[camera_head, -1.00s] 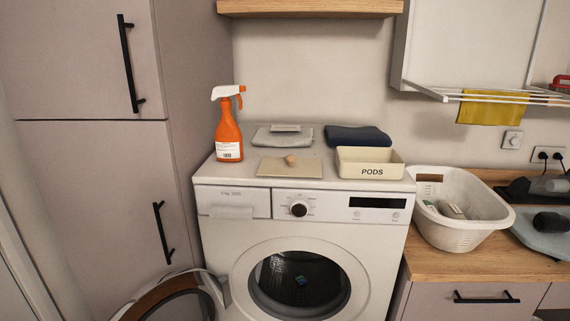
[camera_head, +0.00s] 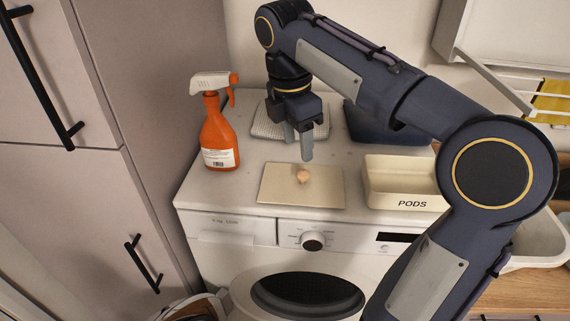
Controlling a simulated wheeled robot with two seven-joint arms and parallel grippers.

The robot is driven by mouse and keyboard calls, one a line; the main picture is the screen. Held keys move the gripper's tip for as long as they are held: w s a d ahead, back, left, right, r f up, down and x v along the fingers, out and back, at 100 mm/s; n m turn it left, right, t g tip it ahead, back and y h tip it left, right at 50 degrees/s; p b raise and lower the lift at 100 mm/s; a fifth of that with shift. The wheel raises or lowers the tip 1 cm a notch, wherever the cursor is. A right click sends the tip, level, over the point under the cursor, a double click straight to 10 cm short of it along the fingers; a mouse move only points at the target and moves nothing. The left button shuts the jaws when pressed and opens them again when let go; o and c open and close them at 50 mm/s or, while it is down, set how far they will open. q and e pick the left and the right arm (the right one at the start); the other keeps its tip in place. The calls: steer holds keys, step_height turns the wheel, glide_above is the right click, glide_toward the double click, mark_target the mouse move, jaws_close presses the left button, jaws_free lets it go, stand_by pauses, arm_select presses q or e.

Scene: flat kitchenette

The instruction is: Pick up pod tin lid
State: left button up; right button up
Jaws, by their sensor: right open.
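The pod tin lid (camera_head: 281,190) is a flat beige rectangle with a small round wooden knob (camera_head: 303,176). It lies on top of the washing machine, near the front edge. The open, cream pod tin (camera_head: 398,180), marked PODS, stands just right of it. My right gripper (camera_head: 298,151) points down above the lid, close over the knob and slightly behind it in the picture. Its grey fingers are apart with nothing between them. I cannot tell the exact height above the knob. My left gripper is not in view.
An orange spray bottle (camera_head: 217,130) stands left of the lid. My right arm covers much of the right side. The washing machine (camera_head: 225,254) has bare top around the lid.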

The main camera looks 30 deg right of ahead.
mark_target(303, 172)
steer(key=f, duration=0.4)
steer(key=d+f, duration=0.1)
steer(key=f, duration=0.2)
steer(key=shift+s+f, duration=0.1)
steer(key=shift+s, duration=0.3)
steer(key=shift+c, duration=0.3)
steer(key=c, duration=1)
steer(key=shift+c, duration=0.2)
